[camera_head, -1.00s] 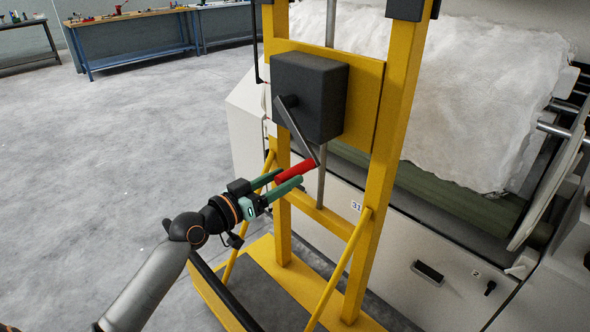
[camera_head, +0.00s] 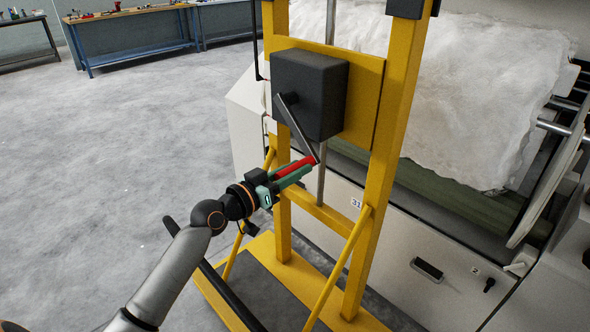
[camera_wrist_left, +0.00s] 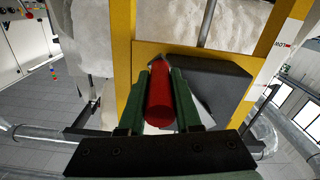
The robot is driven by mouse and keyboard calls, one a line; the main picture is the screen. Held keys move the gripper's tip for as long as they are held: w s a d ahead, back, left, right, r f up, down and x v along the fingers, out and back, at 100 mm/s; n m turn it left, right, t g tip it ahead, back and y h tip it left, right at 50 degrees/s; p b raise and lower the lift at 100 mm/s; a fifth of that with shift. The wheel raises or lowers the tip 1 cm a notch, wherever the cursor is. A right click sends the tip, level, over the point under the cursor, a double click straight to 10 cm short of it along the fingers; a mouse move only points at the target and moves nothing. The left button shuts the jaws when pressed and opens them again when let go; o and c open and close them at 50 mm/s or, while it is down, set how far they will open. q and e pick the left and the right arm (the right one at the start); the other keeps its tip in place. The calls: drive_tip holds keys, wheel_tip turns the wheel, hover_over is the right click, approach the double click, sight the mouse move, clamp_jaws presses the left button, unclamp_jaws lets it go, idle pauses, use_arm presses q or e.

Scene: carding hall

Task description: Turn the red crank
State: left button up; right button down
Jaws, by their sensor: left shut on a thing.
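The red crank handle (camera_head: 294,167) sits at the lower end of a grey crank arm (camera_head: 299,130). The arm comes from a dark box (camera_head: 318,95) on a yellow frame and slants down to the right. My left gripper (camera_head: 292,173) is shut on the red handle, its green fingers along both sides of it. In the left wrist view the red handle (camera_wrist_left: 159,95) lies lengthwise between the two green fingers, with the dark box (camera_wrist_left: 215,88) behind. My right gripper is not in view.
The yellow frame (camera_head: 384,150) stands on a base with a diagonal brace. A machine with white fibre (camera_head: 470,90) is close behind it on the right. Open grey floor (camera_head: 150,130) lies to the left, with workbenches (camera_head: 135,38) far back.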

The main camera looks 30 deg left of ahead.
use_arm(q)
clamp_jaws()
idle(0.9)
